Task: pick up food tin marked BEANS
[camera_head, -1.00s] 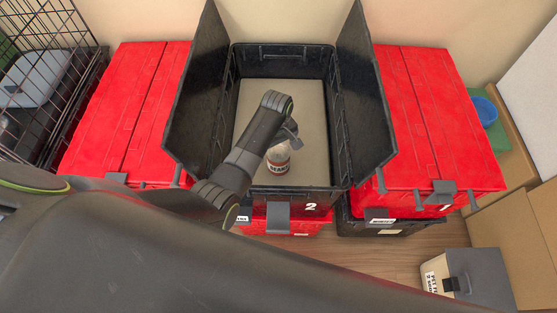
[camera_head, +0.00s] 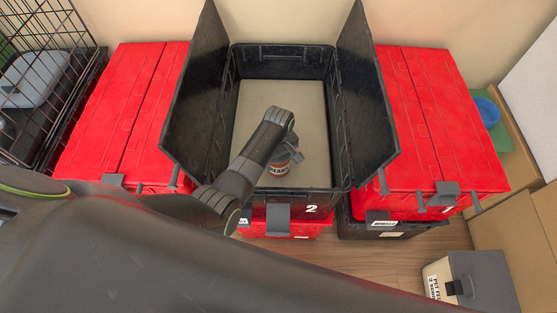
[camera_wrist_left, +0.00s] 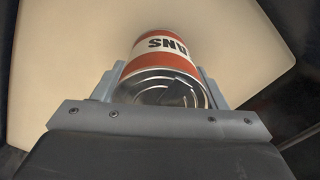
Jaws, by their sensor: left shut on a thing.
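The food tin marked BEANS (camera_head: 281,168) has a white and orange-red label and stands near the front of the open black tote (camera_head: 343,150) numbered 2. My left gripper (camera_head: 292,148) reaches down over it from above, and the arm hides part of the tin. In the left wrist view the tin (camera_wrist_left: 165,60) sits between the two fingers of my left gripper (camera_wrist_left: 165,85), which are shut on its sides. Its metal end faces the camera and only part of the lettering shows. My right gripper is not in view.
The tote's two lid flaps (camera_head: 364,100) stand up at its left and right. Red-lidded totes (camera_head: 440,120) stand on both sides. A wire crate (camera_head: 45,90) is at the far left. A grey-lidded box (camera_head: 480,280) sits on the floor at the front right.

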